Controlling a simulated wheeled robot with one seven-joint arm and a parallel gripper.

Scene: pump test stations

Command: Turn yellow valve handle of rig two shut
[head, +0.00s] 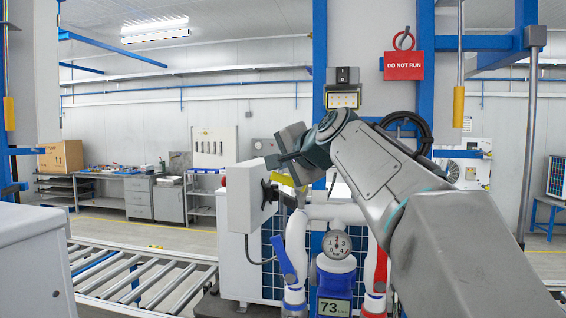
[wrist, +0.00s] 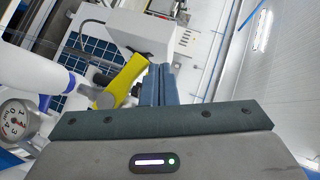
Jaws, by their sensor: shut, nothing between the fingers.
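The yellow valve handle (wrist: 124,80) shows in the wrist view as a slanted flat lever, just left of my fingers. In the head view only part of the yellow handle (head: 284,180) shows, under my gripper and above the white pipe. My gripper (wrist: 160,72) is shut with its fingers together and nothing between them. It is close beside the upper end of the handle; I cannot tell whether they touch. In the head view my gripper (head: 274,160) partly covers the handle area. No rig number is readable.
A blue handle (head: 284,258), a round gauge (head: 337,244), a display reading 73 (head: 334,309) and a red handle (head: 380,270) sit below. A grey-white box (head: 246,197) stands left of the handle. A red "DO NOT RUN" sign (head: 403,66) hangs above. A roller conveyor (head: 140,280) lies left.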

